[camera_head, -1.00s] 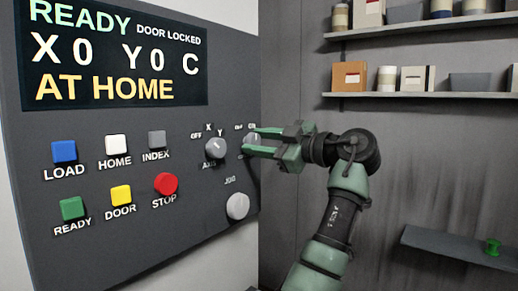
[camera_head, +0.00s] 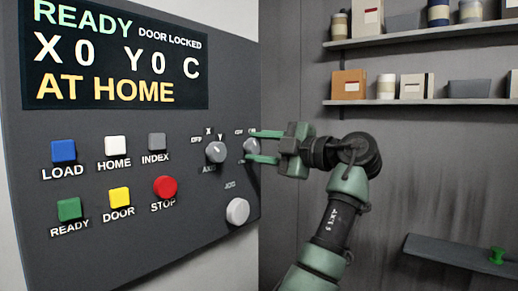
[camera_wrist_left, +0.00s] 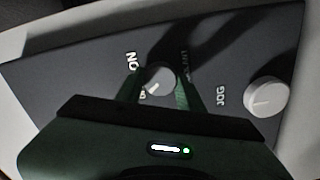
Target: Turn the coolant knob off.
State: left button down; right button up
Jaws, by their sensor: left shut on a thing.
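The coolant knob (camera_head: 250,147) is a grey round knob near the right edge of the dark control panel (camera_head: 110,255). My left gripper (camera_head: 251,147) reaches it from the right, one green finger above and one below. In the left wrist view the knob (camera_wrist_left: 159,76) sits between the two fingertips, and the gripper (camera_wrist_left: 160,84) is shut on it. The knob's white mark points to the lower left there, toward a label partly hidden by a finger. An ON label (camera_wrist_left: 131,61) shows just left of the knob. My right gripper is not in view.
The grey axis knob (camera_head: 215,152) is close left of the coolant knob, and the jog knob (camera_head: 237,211) is below. Coloured buttons, including a red stop button (camera_head: 165,188), lie further left. A screen (camera_head: 115,55) reads READY, DOOR LOCKED, AT HOME. Shelves (camera_head: 420,102) hang at right.

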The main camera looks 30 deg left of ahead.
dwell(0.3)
pick_arm(q)
jog(key=c, duration=0.9)
grip_release()
jog(key=d+b, duration=0.1)
jog(key=d, duration=0.6)
jog(key=shift+s+d, duration=0.3)
jog(key=shift+d, duration=0.1)
